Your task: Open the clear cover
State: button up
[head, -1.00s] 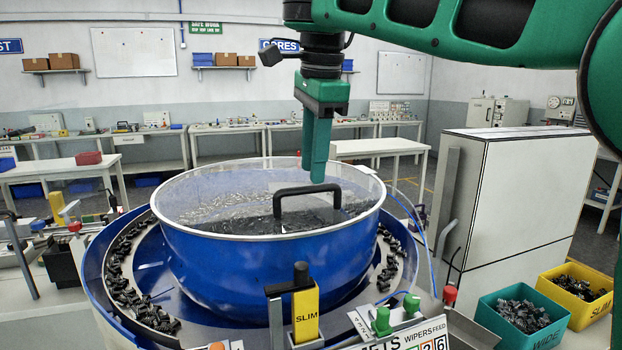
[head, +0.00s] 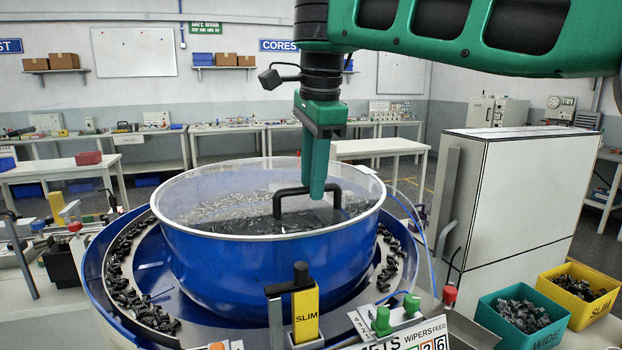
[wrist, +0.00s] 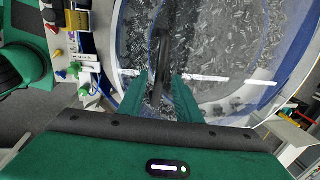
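The clear cover (head: 225,192) lies flat on top of the blue bowl (head: 250,262), with many small parts visible through it. Its black handle (head: 290,190) stands up near the middle; in the wrist view the handle (wrist: 161,50) runs up and down the picture. My gripper (head: 316,195) points down at the right part of the handle, overlapping it in the head view. In the wrist view my gripper (wrist: 160,88) has its two green fingers apart, with the handle's line between them. Whether either finger touches the handle cannot be told.
A track with black parts (head: 125,290) rings the bowl. A yellow SLIM block (head: 306,312) and green knobs stand in front. A white cabinet (head: 510,205) is at the right, with a green WIDE bin (head: 520,318) and a yellow SLIM bin (head: 580,290) below it.

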jog(key=shift+f, duration=0.1)
dwell(0.3)
grip_shut()
jog(key=shift+a, duration=0.1)
